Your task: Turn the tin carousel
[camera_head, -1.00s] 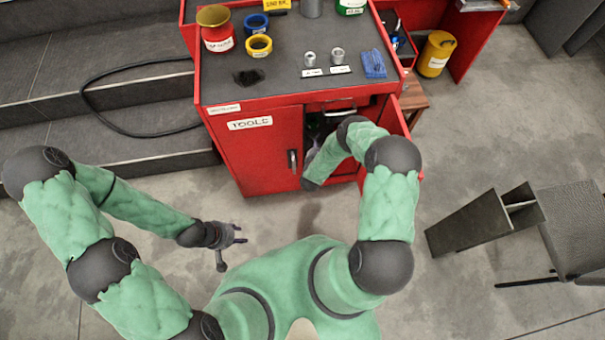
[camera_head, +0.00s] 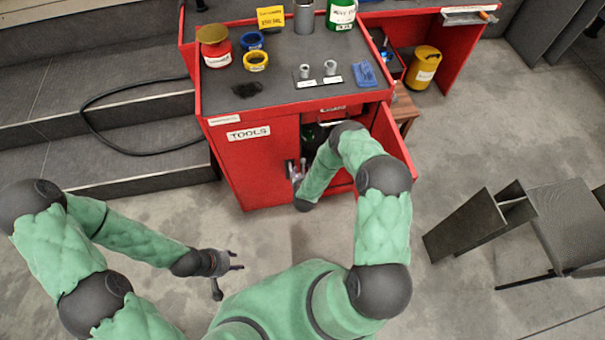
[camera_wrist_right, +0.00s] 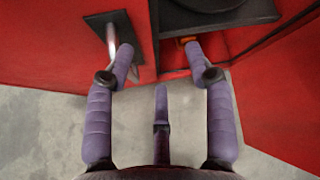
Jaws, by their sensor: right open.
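My right arm reaches to the red tool cabinet (camera_head: 250,175), whose right door (camera_head: 395,145) stands open and left door is shut. My left gripper (camera_head: 238,261) is open and empty over the floor.
The cabinet top carries a red tin (camera_head: 217,58), a blue ring (camera_head: 250,40), a yellow ring (camera_head: 256,61), two small metal pieces and a blue cloth (camera_head: 364,74). A yellow can (camera_head: 423,67) stands at the right. A chair (camera_head: 570,225) is at lower right.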

